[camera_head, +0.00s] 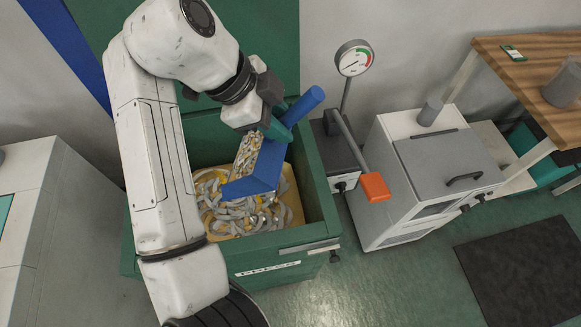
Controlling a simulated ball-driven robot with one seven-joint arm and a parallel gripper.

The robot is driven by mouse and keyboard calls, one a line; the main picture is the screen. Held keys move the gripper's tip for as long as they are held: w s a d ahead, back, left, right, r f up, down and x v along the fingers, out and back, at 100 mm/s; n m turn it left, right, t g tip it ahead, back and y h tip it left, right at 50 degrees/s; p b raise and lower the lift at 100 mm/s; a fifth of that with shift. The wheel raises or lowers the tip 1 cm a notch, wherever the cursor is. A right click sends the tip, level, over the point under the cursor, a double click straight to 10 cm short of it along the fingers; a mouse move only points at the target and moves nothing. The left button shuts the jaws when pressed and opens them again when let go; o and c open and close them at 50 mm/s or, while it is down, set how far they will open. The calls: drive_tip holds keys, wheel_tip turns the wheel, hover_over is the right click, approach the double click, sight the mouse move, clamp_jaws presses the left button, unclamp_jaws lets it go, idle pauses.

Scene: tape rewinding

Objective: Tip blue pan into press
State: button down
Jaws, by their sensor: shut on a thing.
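The blue pan (267,167) is held over the green press (268,253), tilted with its lower end down inside the press opening. Greyish and yellow curled pieces (246,155) still lie along the pan's trough. My gripper (279,125) is shut on the blue pan near its upper end, by the round blue handle (304,104). Inside the press a heap of grey and yellow curled tape pieces (225,213) covers much of a tan floor. My arm hides the press's left part.
A pressure gauge (354,58) and a lever with an orange grip (374,187) stand right of the press. A white machine with a grey lid (448,160) is further right. A wooden bench (540,75) is at upper right, a dark mat (520,270) on the floor.

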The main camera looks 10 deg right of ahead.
drive_tip(key=shift+w+a+r+g+h+p, duration=0.15)
drive_tip(key=shift+w+a+r+h+p, duration=0.15)
drive_tip(key=shift+a+r+h+p, duration=0.25)
drive_tip(key=shift+w+a+r+g+h+p, duration=0.15)
drive_tip(key=shift+w+a+r+h+p, duration=0.2)
drive_tip(key=shift+a, duration=0.4)
drive_tip(key=shift+s+f, duration=0.1)
drive_tip(key=shift+f, duration=0.05)
idle(0.5)
drive_tip(key=d+f+y+b, duration=0.1)
drive_tip(key=s+d+f+y, duration=0.1)
drive_tip(key=d, duration=0.1)
drive_tip(key=d+f+t+b, duration=0.1)
drive_tip(key=shift+s+d+y+b, duration=0.15)
drive_tip(key=shift+s+y+b, duration=0.15)
drive_tip(key=shift+s+y, duration=0.1)
drive_tip(key=s+d+f+t+y+b, duration=0.2)
drive_tip(key=d+f+y+b, duration=0.4)
drive_tip(key=f, duration=0.5)
drive_tip(key=s+d+b, duration=0.1)
drive_tip(key=b, duration=0.1)
drive_tip(key=shift+d+f+m+t+y+b, duration=0.15)
drive_tip(key=shift+m+t+y+b, duration=0.2)
drive_tip(key=shift+m+t+y, duration=0.05)
